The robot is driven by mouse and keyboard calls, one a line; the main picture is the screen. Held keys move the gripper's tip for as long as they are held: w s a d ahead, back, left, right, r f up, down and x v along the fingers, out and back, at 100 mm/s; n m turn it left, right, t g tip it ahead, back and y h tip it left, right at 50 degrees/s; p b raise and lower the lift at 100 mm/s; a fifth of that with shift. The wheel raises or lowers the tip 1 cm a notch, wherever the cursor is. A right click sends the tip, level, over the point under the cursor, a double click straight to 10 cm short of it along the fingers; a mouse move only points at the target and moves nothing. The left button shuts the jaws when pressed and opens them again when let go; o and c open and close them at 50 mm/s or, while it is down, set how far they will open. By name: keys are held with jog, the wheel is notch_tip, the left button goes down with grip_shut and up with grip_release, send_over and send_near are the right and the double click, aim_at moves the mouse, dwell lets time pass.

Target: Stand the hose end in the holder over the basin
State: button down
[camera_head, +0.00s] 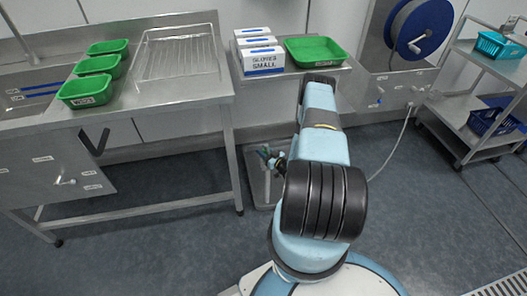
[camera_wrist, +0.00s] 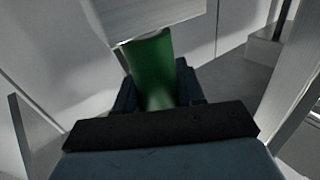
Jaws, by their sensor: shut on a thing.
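The hose end, a green cylinder (camera_wrist: 152,62), stands between the two dark blue fingers of my gripper (camera_wrist: 155,82) in the wrist view. The fingers are shut on its sides. Its far end is against or just in front of a pale flat surface, and I cannot tell if they touch. In the head view my gripper (camera_head: 273,160) shows small and partly hidden behind my arm, with a bit of green at it. It is above a low metal basin (camera_head: 258,192) on the floor, mostly covered by my arm. I cannot make out the holder.
A thin pale hose (camera_head: 392,150) runs from the wall unit by the blue hose reel (camera_head: 418,30) down behind my arm. A steel table (camera_head: 160,108) with green trays stands left. A shelf with boxes and a green tray (camera_head: 316,52) is behind. A trolley (camera_head: 455,125) stands right.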

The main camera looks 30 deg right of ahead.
jog(key=shift+f, duration=1.3)
jog(key=c, duration=0.6)
grip_release()
jog(key=shift+s, duration=0.1)
jog(key=v, duration=1.3)
jog(key=shift+s, duration=0.3)
